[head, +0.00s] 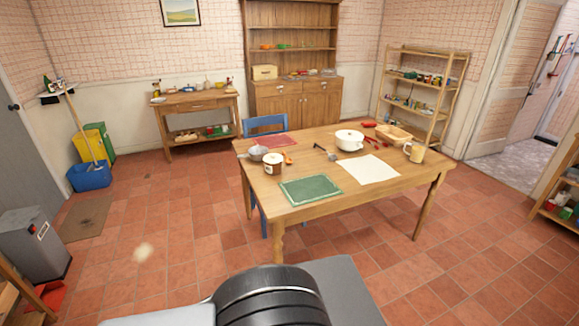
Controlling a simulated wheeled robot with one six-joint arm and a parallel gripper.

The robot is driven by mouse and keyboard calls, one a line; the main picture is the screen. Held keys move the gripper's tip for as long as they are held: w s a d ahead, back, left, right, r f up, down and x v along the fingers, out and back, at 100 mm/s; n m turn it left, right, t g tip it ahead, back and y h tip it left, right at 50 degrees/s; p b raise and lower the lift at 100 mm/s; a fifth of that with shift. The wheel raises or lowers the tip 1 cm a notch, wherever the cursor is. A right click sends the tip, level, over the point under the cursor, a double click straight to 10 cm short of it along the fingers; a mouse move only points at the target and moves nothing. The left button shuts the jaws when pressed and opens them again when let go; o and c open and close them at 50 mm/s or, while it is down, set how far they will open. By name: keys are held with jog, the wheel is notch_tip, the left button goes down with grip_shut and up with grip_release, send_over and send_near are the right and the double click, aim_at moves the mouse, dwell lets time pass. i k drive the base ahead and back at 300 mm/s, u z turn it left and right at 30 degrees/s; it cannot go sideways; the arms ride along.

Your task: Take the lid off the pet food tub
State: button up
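A small round container with a brown body and a pale top (273,164) stands upright on the left part of the wooden table (310,215). It may be the pet food tub, but no label is readable at this size. Its pale top looks like a lid in place. A white lidded pot (349,141) stands farther back on the same table. My gripper is not in view; only dark and grey parts of my own body show at the bottom edge, well short of the table.
A small pan (258,152), red mat (272,141), green mat (311,190), white sheet (369,169), beige mug (416,152) and wooden tray (393,134) share the table. A blue chair (265,124) stands behind it. Tiled floor before the table is clear.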

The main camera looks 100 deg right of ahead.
aim_at(273, 158)
jog(key=z, duration=3)
jog(key=k, duration=0.5)
jog(key=u, duration=0.85)
jog(key=i, duration=2.9)
jog(key=z, duration=0.95)
jog(key=i, duration=1)
jog(key=z, duration=1.75)
jog(key=i, duration=0.6)
jog(key=z, duration=0.45)
